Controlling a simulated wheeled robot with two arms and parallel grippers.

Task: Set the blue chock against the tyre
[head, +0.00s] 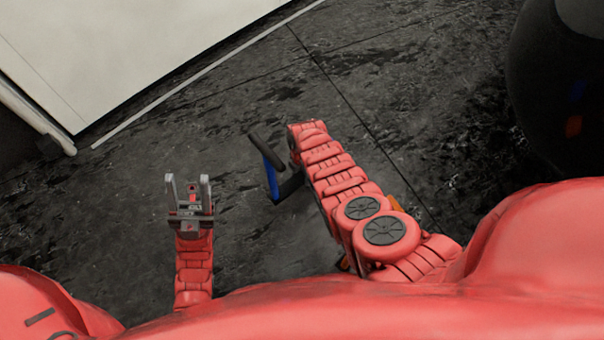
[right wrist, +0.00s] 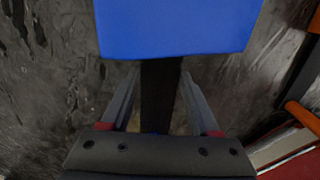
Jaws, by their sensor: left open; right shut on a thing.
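The blue chock (right wrist: 178,28) fills the upper middle of the right wrist view. In the head view it shows as a narrow blue strip (head: 272,182) with dark parts, left of my right forearm. My right gripper (right wrist: 160,76) is shut on a black part of the chock, between its two fingers. In the head view my arm hides most of this grip. My left gripper (head: 188,186) is open and empty, left of the chock and apart from it. A large dark rounded thing (head: 545,95) stands at the upper right; I cannot tell surely whether it is the tyre.
The dark, stained floor (head: 400,75) is clear between my right arm and the dark rounded thing. A pale panel (head: 110,45) with a light edge strip lies across the upper left. Orange parts (right wrist: 303,117) show at the right of the right wrist view.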

